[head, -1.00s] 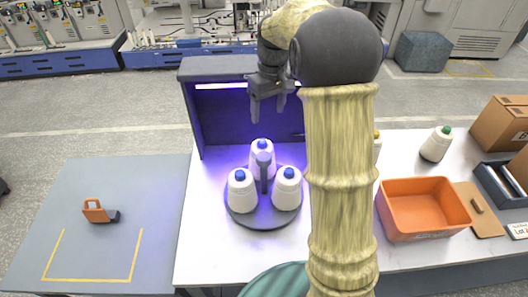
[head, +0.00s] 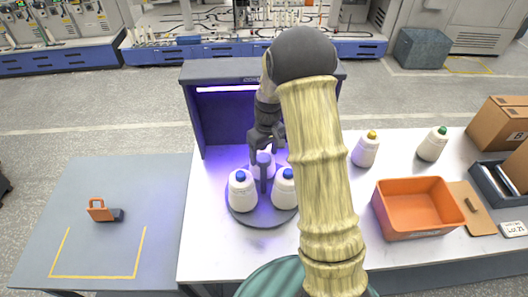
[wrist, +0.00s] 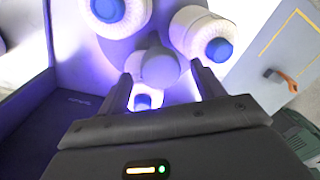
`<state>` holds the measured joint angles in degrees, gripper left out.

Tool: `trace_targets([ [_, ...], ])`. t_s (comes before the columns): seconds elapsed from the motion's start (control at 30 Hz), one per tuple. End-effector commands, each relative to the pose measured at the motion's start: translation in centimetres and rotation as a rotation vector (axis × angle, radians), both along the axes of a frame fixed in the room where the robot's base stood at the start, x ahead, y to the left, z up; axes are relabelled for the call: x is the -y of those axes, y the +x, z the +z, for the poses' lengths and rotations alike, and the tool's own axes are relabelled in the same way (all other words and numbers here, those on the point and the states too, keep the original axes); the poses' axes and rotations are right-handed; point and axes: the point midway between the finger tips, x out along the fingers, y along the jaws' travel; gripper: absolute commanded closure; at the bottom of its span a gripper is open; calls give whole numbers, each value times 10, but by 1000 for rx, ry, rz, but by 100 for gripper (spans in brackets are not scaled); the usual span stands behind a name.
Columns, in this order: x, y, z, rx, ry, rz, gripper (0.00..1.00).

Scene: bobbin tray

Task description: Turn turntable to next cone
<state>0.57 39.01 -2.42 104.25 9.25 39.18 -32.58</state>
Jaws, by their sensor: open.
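The round grey turntable (head: 262,217) stands on the white table in front of the dark lit booth. It carries three white cones with blue tops: one at the left (head: 242,192), one at the right (head: 284,190), and one at the back, partly hidden by my gripper. A dark grey post with a rounded knob (head: 263,160) rises from its middle. My gripper (head: 268,143) is open and points down, above and behind the knob. In the wrist view the knob (wrist: 159,68) shows just beyond the fingers, with cones around it. I cannot tell whether the fingers touch it.
The booth (head: 215,115) stands close behind the turntable. To the right are a yellow-topped cone (head: 366,150), a green-topped cone (head: 433,144), an orange bin (head: 415,232) and cardboard boxes (head: 497,125). A grey side table (head: 70,190) at left holds an orange-handled tool (head: 104,211).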

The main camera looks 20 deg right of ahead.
Motion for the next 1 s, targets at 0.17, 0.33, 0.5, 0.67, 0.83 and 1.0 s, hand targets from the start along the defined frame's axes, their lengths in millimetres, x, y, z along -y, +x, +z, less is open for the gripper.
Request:
trace_targets([
  [0.17,-1,0,-9,1,0,0,33],
  [0.33,-2,0,-10,1,0,1,33],
  [0.5,-2,0,-9,1,0,1,56],
  [0.67,-1,0,-9,1,0,0,88],
  [0.83,-1,0,-9,0,0,1,95],
  [1.0,-1,0,-9,0,0,13,95],
])
